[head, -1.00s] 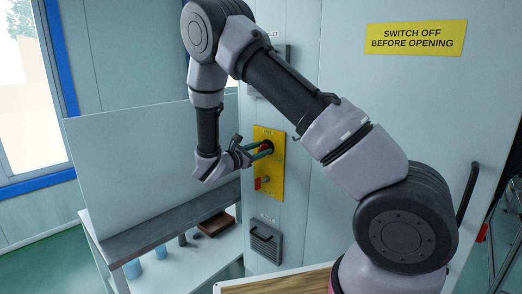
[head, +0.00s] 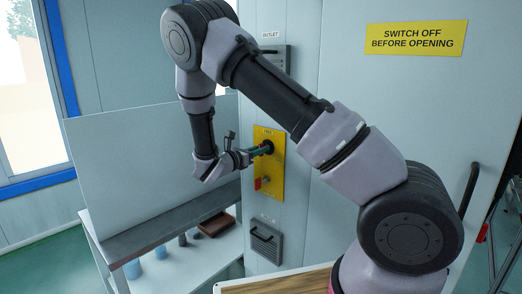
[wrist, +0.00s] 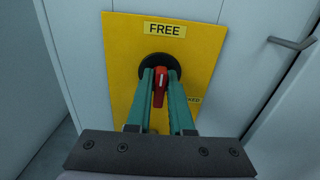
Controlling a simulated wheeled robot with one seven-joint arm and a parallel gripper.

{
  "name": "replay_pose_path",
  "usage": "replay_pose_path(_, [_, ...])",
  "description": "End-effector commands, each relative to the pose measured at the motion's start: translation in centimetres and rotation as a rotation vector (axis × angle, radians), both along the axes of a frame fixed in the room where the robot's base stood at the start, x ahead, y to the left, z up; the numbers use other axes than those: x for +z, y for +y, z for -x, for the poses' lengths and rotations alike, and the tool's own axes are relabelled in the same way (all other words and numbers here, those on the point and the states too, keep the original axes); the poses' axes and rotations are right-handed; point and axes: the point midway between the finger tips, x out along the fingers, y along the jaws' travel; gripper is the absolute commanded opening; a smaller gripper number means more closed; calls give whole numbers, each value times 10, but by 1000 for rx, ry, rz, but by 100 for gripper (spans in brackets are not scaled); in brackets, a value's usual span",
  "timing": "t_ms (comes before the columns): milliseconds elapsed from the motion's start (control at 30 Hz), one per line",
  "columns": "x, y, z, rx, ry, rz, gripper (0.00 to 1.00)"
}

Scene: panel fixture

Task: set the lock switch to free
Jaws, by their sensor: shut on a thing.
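The lock switch has a red handle (wrist: 159,84) on a round black base (wrist: 151,65), mounted on a yellow plate (wrist: 122,50). The plate also shows in the head view (head: 277,186). The FREE label (wrist: 165,30) is above the switch. A second label (wrist: 194,100), ending in "KED", is partly hidden at the lower right. The handle lies nearly upright in the wrist view, its white mark near the top. My gripper (wrist: 161,76) is shut on the handle, one green finger on each side. In the head view, my gripper (head: 259,151) reaches the switch from the left.
A small red part (head: 258,184) sticks out low on the plate. An outlet box (head: 276,60) is above and a dark handled panel (head: 265,240) below. A shelf unit (head: 150,238) with cups and a brown tray (head: 216,224) stands left. A cabinet handle (head: 467,200) is right.

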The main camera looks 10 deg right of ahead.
Motion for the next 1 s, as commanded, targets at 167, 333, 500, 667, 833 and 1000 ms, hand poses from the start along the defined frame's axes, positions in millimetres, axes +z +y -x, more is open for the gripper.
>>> replay_pose_path(167, [0, 0, 0, 1, 0, -1, 24])
replay_pose_path(333, [0, 0, 0, 0, -2, -1, 45])
replay_pose_path(500, [0, 0, 0, 0, -2, -2, 45])
replay_pose_path(667, [0, 9, 5, 2, -2, -2, 45])
replay_pose_path(833, [0, 34, 23, 5, -2, -3, 45])
replay_pose_path(1000, [0, 62, 44, 4, -2, -3, 45])
